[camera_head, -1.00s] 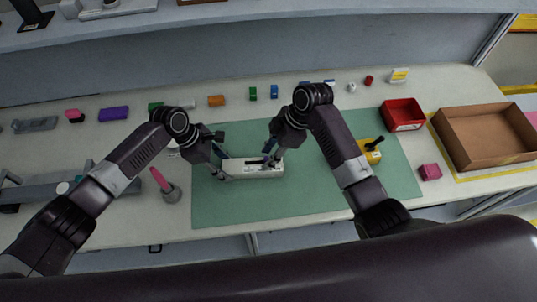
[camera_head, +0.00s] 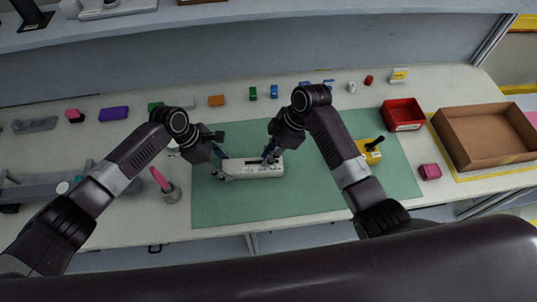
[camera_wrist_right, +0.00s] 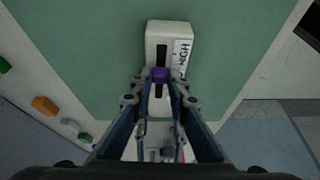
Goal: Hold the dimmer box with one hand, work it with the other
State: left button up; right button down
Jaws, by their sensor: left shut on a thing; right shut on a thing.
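The dimmer box (camera_head: 243,168) is long and white, with a dark slot in its top, and lies on the green mat (camera_head: 310,195). My left gripper (camera_head: 223,166) is shut on its left end. My right gripper (camera_head: 269,156) is over its right part, fingers pointing down. In the right wrist view the box (camera_wrist_right: 168,32) bears a label reading HIGH beside the slot. A purple slider knob (camera_wrist_right: 160,75) sits between the tips of my right gripper (camera_wrist_right: 160,82), which is shut on it. The near part of the box is largely hidden by the fingers.
A yellow box with a black lever (camera_head: 371,155) is on the mat's right side. A red bin (camera_head: 402,126) and a cardboard tray (camera_head: 487,163) stand further right. Small coloured blocks line the back.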

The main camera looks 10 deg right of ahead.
aim_at(245, 163)
pick_arm(q)
jog(key=shift+s+f, duration=0.1)
pick_arm(e)
jog(key=a, duration=0.6)
jog(key=shift+w, duration=0.2)
jog(key=c, duration=1.8)
grip_release()
jog(key=shift+c, duration=0.2)
jog(key=shift+d, duration=0.15)
jog(key=shift+d+r, duration=0.1)
jog(key=shift+r, duration=0.1)
jog(key=v, duration=1.1)
jog(key=shift+r, duration=0.3)
jog(key=shift+d, duration=0.15)
